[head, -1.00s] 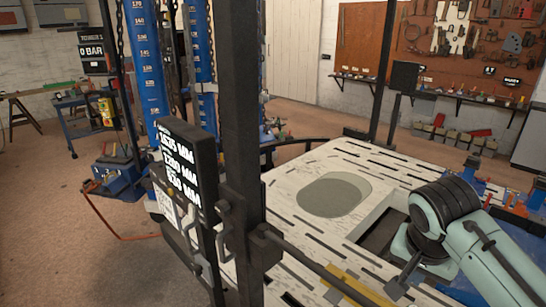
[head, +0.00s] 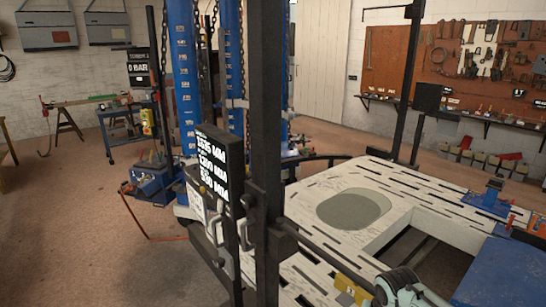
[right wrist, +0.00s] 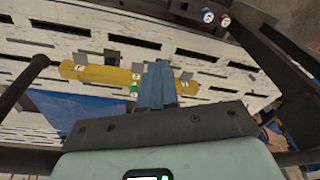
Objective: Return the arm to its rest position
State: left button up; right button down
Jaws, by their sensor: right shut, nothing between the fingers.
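My right arm (head: 405,287) shows only as a mint-green joint at the bottom right of the head view; its gripper is outside that view. In the right wrist view my right gripper (right wrist: 157,85) has its blue-grey fingers shut together with nothing between them. The fingers appear in front of a yellow bar (right wrist: 95,73) on the white slotted bench; I cannot tell how far apart they are. My left gripper is in neither view.
Blue columns (head: 184,90) stand behind. Open floor (head: 70,230) lies at left.

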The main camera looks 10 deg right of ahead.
jog(key=s+a+f+n+g+y, duration=0.1)
jog(key=s+a+f, duration=0.25)
jog(key=f, duration=0.65)
jog(key=s+a+f+n+y, duration=0.15)
jog(key=a+f, duration=0.25)
jog(key=f, duration=0.6)
jog(key=s+a+f+g+y, duration=0.15)
jog(key=s+a+f, duration=0.25)
jog(key=f, duration=0.5)
jog(key=s+a+f, duration=0.2)
jog(key=s+f, duration=0.3)
jog(key=s, duration=0.4)
jog(key=s+a+f, duration=0.1)
jog(key=s+f, duration=0.5)
jog(key=s, duration=0.2)
jog(key=shift+s+a, duration=0.35)
jog(key=shift+a, duration=0.05)
jog(key=shift+d, duration=0.1)
